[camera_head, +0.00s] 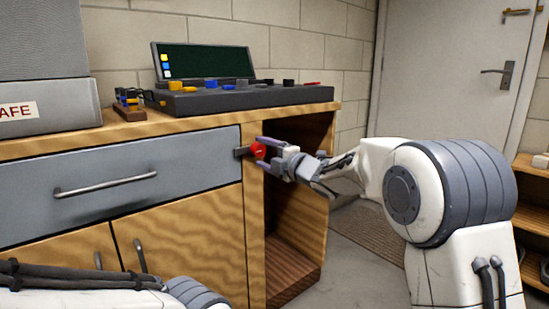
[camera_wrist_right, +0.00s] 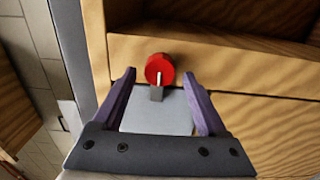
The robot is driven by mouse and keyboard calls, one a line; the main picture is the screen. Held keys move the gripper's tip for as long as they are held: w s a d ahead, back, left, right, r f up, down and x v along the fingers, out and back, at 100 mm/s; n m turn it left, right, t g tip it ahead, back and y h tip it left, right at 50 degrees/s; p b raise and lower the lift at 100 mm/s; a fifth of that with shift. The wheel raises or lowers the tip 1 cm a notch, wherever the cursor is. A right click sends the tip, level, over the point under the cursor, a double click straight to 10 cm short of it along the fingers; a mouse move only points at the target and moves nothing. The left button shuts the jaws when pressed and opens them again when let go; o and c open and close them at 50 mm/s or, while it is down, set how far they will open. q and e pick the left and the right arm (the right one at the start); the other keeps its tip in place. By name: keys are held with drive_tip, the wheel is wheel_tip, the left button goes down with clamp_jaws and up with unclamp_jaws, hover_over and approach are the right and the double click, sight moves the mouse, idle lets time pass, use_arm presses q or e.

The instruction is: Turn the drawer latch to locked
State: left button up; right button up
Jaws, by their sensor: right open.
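The drawer latch is a red round knob (camera_head: 259,151) with a small dark metal bar (camera_head: 241,151) at the right end of the grey drawer front (camera_head: 105,175). The drawer looks shut. The fingers also show in the right wrist view (camera_wrist_right: 159,75). My left gripper is out of view.
A dark control console (camera_head: 240,98) with coloured parts stands on the wooden cabinet top. A small rack (camera_head: 129,105) and grey cases (camera_head: 50,103) are to its left. An open cabinet bay (camera_head: 295,215) lies below and right of the latch. A door (camera_head: 440,75) stands behind.

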drive_tip(key=p+v, duration=0.1)
drive_tip(key=v, duration=0.8)
drive_tip(key=shift+p, duration=0.35)
drive_tip(key=shift+d, duration=0.1)
